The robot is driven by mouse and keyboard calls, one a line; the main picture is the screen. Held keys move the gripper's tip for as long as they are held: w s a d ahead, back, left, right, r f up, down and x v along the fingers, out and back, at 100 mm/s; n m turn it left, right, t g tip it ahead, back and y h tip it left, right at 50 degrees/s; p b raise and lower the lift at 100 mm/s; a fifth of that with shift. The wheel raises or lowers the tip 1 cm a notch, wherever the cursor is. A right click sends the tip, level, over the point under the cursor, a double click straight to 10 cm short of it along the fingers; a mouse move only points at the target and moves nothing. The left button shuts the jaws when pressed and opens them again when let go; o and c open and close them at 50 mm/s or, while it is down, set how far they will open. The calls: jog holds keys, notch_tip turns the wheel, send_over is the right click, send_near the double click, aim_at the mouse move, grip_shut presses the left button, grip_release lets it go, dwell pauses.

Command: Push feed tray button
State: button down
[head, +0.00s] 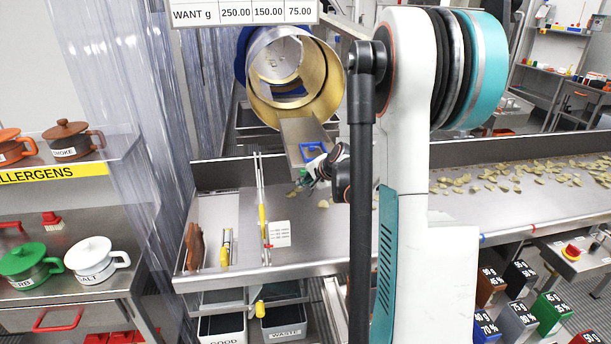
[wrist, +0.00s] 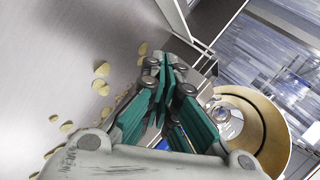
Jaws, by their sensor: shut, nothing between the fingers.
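The feed tray is a grey metal chute (head: 298,133) running down from the mouth of the golden drum (head: 334,95). A blue square frame (head: 314,147) sits at its lower end. No button can be made out clearly; the area is small and partly behind my gripper. My gripper (head: 296,190) is just below the blue frame, over the metal table, with no visible contact. In the wrist view, the teal fingers of my gripper (wrist: 165,72) are together and empty. The drum (wrist: 262,115) is to their right there, and a bit of blue shows behind the fingers.
Potato chips (head: 480,182) lie on the long metal table (head: 330,240), mostly to the right. A thin upright rod frame with a yellow handle (head: 263,217) stands left of my gripper. Hanging clear plastic strips (head: 140,100) and a pot shelf are further left. Bins stand below.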

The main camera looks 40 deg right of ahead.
jog(key=shift+s, duration=0.15)
jog(key=shift+s+a, duration=0.55)
jog(key=shift+s, duration=0.3)
jog(key=shift+s+a, duration=0.5)
jog(key=shift+s, duration=0.3)
jog(key=shift+s+a, duration=0.55)
jog(key=shift+s, duration=0.3)
